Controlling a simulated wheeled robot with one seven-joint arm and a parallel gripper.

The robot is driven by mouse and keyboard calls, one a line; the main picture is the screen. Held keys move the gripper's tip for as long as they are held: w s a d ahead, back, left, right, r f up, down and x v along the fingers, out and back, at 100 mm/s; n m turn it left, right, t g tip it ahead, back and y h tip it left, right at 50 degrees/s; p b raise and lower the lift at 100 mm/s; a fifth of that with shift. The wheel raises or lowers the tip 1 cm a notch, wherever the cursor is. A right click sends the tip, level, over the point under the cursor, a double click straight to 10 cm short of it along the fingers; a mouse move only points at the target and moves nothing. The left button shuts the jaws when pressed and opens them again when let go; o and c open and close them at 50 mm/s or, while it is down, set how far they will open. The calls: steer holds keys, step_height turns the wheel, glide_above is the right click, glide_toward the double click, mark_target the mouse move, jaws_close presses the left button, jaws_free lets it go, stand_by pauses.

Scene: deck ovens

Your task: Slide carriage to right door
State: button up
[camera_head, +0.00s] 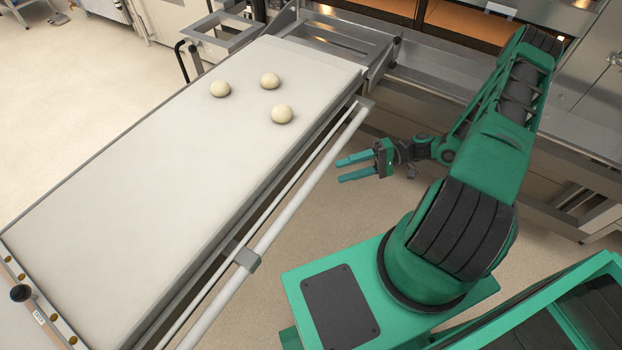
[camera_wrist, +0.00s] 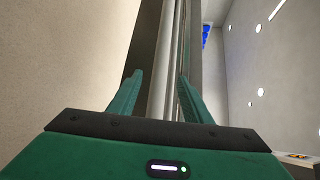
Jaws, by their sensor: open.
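The carriage (camera_head: 160,170) is a long flat table with a pale surface, left of my arm in the head view. A round metal bar (camera_head: 285,215) runs along its near side. My gripper (camera_head: 340,170) is open and empty, its two fingers pointing left toward the bar with a gap between. In the wrist view, the gripper (camera_wrist: 158,90) has its fingers apart, with metal rails (camera_wrist: 165,60) showing between them. The deck oven (camera_head: 455,22) glows orange at the top of the head view; its right door cannot be told apart clearly.
Three pale dough balls (camera_head: 270,81) lie on the carriage's far part. A metal ledge (camera_head: 440,80) runs in front of the oven. A metal frame (camera_head: 222,30) stands at the carriage's far left. Bare floor (camera_head: 300,190) shows between the carriage and my base.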

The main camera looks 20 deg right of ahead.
mark_target(313, 179)
steer(key=x, duration=1.1)
steer(key=shift+w, duration=0.1)
